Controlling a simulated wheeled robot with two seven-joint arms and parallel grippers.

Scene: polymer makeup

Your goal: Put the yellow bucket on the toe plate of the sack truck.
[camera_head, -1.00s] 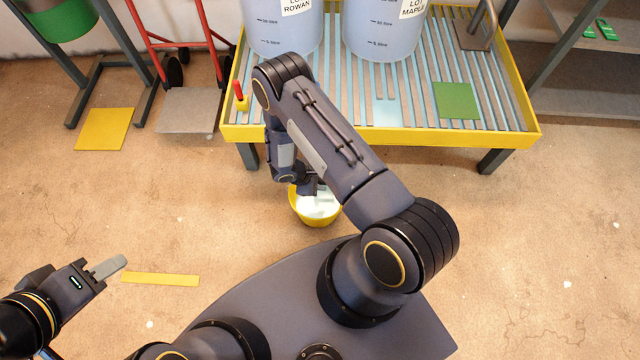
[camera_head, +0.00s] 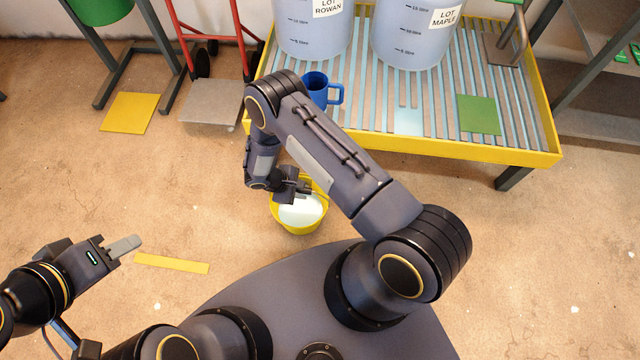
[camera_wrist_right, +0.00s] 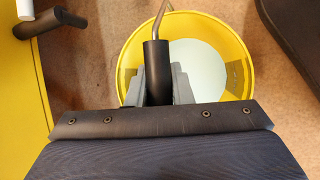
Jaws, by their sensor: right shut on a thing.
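The yellow bucket (camera_head: 299,228) with pale contents is in front of my base in the head view. My right gripper (camera_head: 304,190) is above it. In the right wrist view my right gripper (camera_wrist_right: 158,88) is shut on the black grip of the bucket's wire handle (camera_wrist_right: 156,65), with the bucket (camera_wrist_right: 128,60) below. I cannot tell whether the bucket touches the floor. The red sack truck (camera_head: 180,35) stands at the upper left, its grey toe plate (camera_head: 208,104) flat and bare on the floor. My left gripper (camera_head: 124,246) is empty at the lower left; its finger gap is not visible.
A yellow-rimmed slatted rack (camera_head: 440,150) holds two large drums (camera_head: 312,35) and a blue mug (camera_head: 318,90), right of the toe plate. A yellow floor square (camera_head: 128,112) and a grey stand (camera_head: 160,60) lie left. The floor between bucket and toe plate is clear.

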